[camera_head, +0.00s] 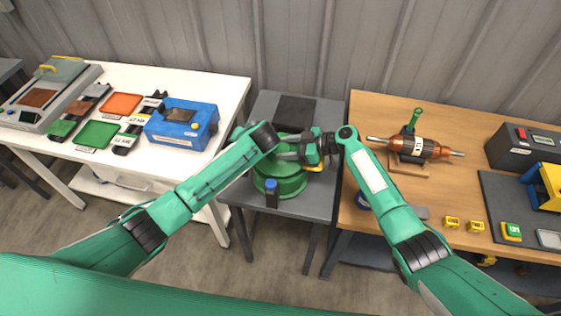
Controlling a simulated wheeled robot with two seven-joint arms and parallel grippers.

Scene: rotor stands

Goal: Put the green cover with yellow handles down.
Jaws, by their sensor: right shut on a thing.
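The green cover (290,170) is at the grey middle table, low over or on a round green body (281,188); I cannot tell whether they touch. A bit of a yellow handle (316,167) shows at its right side. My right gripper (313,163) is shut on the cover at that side. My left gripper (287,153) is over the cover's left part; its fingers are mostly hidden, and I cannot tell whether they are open. My arms hide much of the cover's top and any left handle.
A white table (215,85) with trays and a blue box (182,124) is left. A wooden table (450,190) with a copper rotor (415,147) on a stand is right.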

